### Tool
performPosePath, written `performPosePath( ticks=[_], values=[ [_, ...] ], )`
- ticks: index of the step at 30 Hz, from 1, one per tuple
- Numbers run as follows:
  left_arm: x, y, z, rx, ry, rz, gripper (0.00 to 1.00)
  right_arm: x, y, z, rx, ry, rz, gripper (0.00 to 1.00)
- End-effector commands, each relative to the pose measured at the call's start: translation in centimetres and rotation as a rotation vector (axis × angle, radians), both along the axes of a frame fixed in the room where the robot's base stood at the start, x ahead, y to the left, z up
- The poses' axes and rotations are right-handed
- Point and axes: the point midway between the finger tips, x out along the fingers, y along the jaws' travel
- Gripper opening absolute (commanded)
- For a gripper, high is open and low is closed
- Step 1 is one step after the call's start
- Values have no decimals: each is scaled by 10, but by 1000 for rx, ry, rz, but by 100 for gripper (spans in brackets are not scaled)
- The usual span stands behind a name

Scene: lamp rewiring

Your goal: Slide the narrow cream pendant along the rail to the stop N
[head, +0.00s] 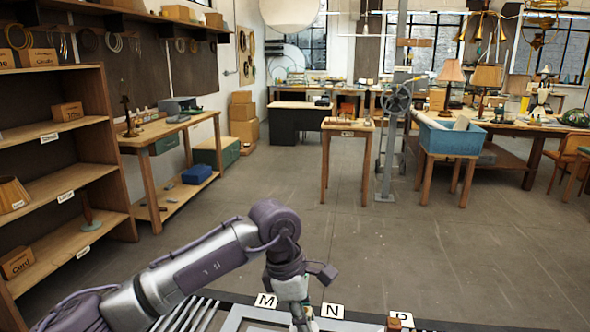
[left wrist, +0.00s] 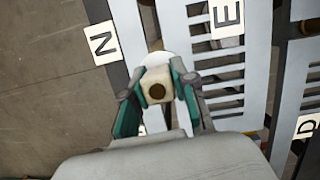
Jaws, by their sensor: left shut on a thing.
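My left gripper (head: 298,318) reaches down at the bottom of the head view, between the letter plates M (head: 266,300) and N (head: 333,311), nearer to N. In the left wrist view its teal fingers (left wrist: 156,90) are shut on the cream pendant (left wrist: 155,77), a small blocky piece with a dark round hole. A white rounded part shows just beyond it. The stop plate N (left wrist: 103,43) lies up and left of the pendant, apart from it. A pale grey bar (left wrist: 128,28) runs beside N; whether it is the rail I cannot tell. My right gripper is not in view.
Slotted grey panels with plates E (left wrist: 226,16) and D (left wrist: 306,126) lie right of the gripper. Plate P (head: 401,319) has a small brown block (head: 394,325) by it. Open floor (head: 420,260) lies beyond; shelves (head: 60,190) stand at left.

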Motion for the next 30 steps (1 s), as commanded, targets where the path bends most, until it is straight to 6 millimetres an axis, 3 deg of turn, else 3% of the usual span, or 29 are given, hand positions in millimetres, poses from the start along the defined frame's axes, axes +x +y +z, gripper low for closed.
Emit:
performPosePath(
  ticks=[28, 29, 30],
  values=[
    [-3, -21, 0, -1, 1, 0, 0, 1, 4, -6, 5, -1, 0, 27],
    [-3, -21, 0, 0, 1, 0, 30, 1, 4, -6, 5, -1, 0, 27],
    [-3, -21, 0, 0, 1, 0, 37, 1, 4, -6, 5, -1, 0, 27]
  ],
)
